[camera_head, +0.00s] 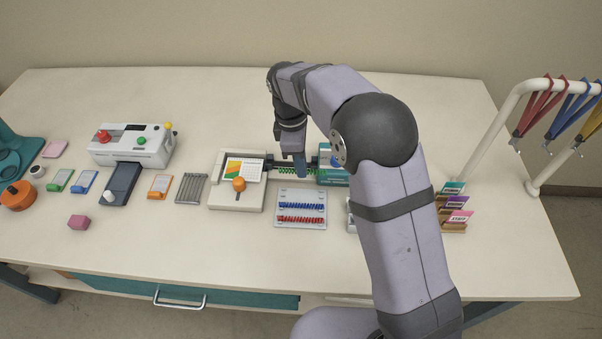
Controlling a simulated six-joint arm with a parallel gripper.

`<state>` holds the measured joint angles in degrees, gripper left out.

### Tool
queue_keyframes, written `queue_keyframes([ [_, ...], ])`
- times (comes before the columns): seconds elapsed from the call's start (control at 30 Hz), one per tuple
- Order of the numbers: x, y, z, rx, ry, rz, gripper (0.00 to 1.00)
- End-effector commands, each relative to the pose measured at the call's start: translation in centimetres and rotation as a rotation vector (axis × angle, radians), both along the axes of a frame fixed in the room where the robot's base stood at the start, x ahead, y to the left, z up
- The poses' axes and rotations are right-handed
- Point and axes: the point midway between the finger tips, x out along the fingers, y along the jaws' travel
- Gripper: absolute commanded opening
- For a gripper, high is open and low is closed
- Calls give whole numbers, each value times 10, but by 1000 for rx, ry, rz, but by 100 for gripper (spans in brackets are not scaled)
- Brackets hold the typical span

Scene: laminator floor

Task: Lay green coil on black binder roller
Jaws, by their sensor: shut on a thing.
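The green coil (288,171) is a thin spiral lying left to right, seen on both sides of my fingers. My gripper (300,172) points down and is shut on the coil near its middle. The black binder roller (279,162) is a dark horizontal bar running toward the teal binder machine (334,178). The coil shows just in front of the roller in the picture; I cannot tell if they touch. My gripper hides part of both, and my arm hides the right part of the machine.
A white coil rack (302,222) with blue and red coils is in front of my gripper. A white press with an orange knob (239,184) is at left. A laminator (130,153) stands further left. Card holders (454,201) and a lanyard stand (496,118) are at right. The front table is mostly clear.

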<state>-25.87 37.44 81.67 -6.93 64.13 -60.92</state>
Motion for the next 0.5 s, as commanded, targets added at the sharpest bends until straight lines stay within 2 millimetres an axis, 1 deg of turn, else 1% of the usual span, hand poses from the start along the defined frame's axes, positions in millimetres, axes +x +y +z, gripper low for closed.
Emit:
queue_keyframes([
  [0.1,0,0,4,1,-1,-1,0],
  [0.27,1,1,4,0,1,-41,0],
  [0.37,4,2,5,1,0,-114,0],
  [0.5,10,4,5,0,0,-288,0],
])
